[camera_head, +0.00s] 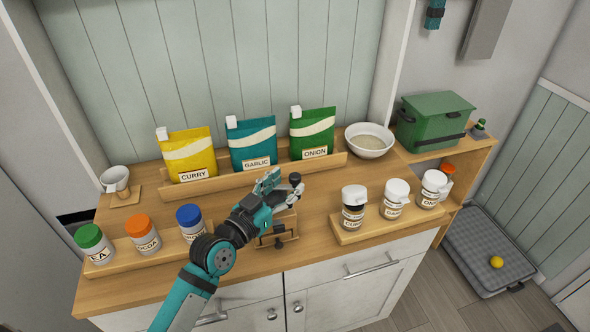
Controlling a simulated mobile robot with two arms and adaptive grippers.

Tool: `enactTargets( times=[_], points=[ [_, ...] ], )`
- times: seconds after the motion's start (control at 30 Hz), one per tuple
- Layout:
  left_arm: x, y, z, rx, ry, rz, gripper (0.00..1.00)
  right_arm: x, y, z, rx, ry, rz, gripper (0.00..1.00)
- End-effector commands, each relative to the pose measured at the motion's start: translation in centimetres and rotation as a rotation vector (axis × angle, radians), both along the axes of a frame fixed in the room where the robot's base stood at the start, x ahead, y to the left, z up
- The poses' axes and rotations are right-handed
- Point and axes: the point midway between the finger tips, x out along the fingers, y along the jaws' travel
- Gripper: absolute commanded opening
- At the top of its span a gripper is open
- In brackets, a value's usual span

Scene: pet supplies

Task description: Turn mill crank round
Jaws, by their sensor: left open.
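The mill (290,238) is a small wooden box with a dark front fitting on the counter's front middle. My left arm and gripper cover much of its top. The crank's dark round knob (295,178) stands up just beyond the fingers; the rest of the crank is mostly hidden. My left gripper (281,187) is open above the mill, with its fingers close to the knob. I cannot tell whether they touch it. My right gripper is not in view.
Curry (188,153), garlic (252,146) and onion (313,135) bags stand behind on a wooden rack. Capped jars sit on a left tray (155,254) and a right tray (370,232). A bowl (369,140) stands at the back right, a cup (115,179) at the left.

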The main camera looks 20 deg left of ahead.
Motion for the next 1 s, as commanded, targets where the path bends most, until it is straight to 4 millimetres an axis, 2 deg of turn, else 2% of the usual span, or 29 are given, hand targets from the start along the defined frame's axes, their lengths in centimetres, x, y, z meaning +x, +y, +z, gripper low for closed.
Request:
enactTargets(
  times=[0.1,0.23,0.63,1.0],
  points=[
    [1.9,-0.7,0.3,-0.002,-0.002,0.0,0.51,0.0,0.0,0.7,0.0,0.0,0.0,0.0],
    [3.2,-1.1,0.1,0.0,0.0,0.0,0.51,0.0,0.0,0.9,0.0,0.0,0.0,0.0],
    [3.9,-1.3,0.0,0.0,0.0,0.0,0.51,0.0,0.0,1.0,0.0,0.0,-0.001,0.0],
    [3.9,-1.3,0.0,0.001,0.001,0.0,0.02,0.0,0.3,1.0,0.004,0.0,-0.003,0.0]
  ],
)
